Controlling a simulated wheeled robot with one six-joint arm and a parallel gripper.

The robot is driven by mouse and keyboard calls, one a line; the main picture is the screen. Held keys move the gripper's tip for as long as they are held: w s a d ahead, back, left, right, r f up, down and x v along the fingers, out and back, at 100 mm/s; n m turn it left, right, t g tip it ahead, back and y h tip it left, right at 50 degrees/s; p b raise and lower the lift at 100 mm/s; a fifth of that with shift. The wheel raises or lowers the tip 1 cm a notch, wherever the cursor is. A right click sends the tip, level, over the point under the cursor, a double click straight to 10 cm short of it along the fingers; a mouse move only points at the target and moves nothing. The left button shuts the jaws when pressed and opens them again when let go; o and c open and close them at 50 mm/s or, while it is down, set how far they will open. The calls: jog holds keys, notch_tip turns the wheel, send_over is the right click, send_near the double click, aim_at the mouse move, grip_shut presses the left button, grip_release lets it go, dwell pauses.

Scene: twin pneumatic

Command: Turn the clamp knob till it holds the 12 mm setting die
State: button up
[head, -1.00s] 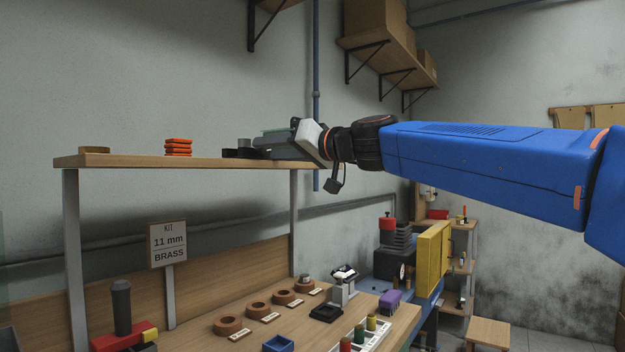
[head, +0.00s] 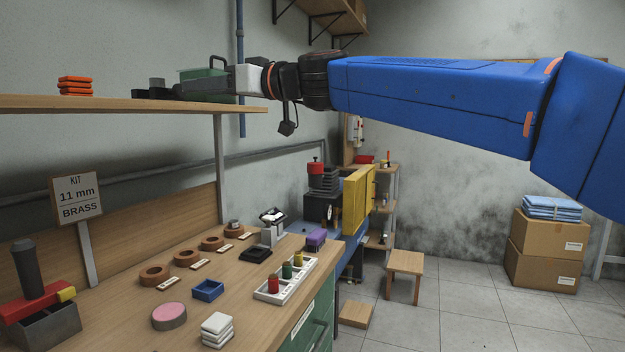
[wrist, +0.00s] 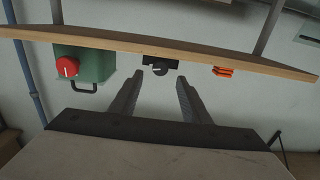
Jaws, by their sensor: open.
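A small black clamp block (head: 145,93) stands on the high wooden shelf, with a grey cylinder (head: 157,83) showing over it. I cannot tell whether this cylinder is the setting die or how it is held. In the wrist view, which looks upside down, the dark round clamp knob (wrist: 160,69) faces me on the block's front. My gripper (wrist: 160,75) is open and empty, its fingertips on either side of the knob in the picture. Whether they touch it I cannot tell. In the head view my gripper (head: 182,90) reaches in from the right at shelf height.
On the same shelf are a green box (wrist: 95,66) with a red knob (wrist: 67,67) and a handle, and an orange stack (wrist: 222,71). The wooden shelf (head: 120,103) sits over a workbench (head: 135,300) with rings, trays and a "KIT 11 mm BRASS" sign (head: 75,198).

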jog(key=v, duration=1.2)
jog(key=w+a+m, duration=0.1)
jog(key=w+a, duration=0.2)
jog(key=a, duration=0.5)
jog(key=w+a, duration=0.4)
jog(key=a, duration=0.5)
jog(key=v, duration=1.8)
jog(key=s+d+f+m+h, duration=0.1)
jog(key=d+f+h, duration=0.1)
jog(key=d+f, duration=0.3)
jog(key=s+d+f+m+h, duration=0.2)
jog(key=d+f, duration=0.3)
jog(key=f, duration=0.7)
jog(key=shift+d+f+h, duration=0.15)
jog(key=shift+f+h, duration=0.15)
jog(key=shift+h, duration=0.2)
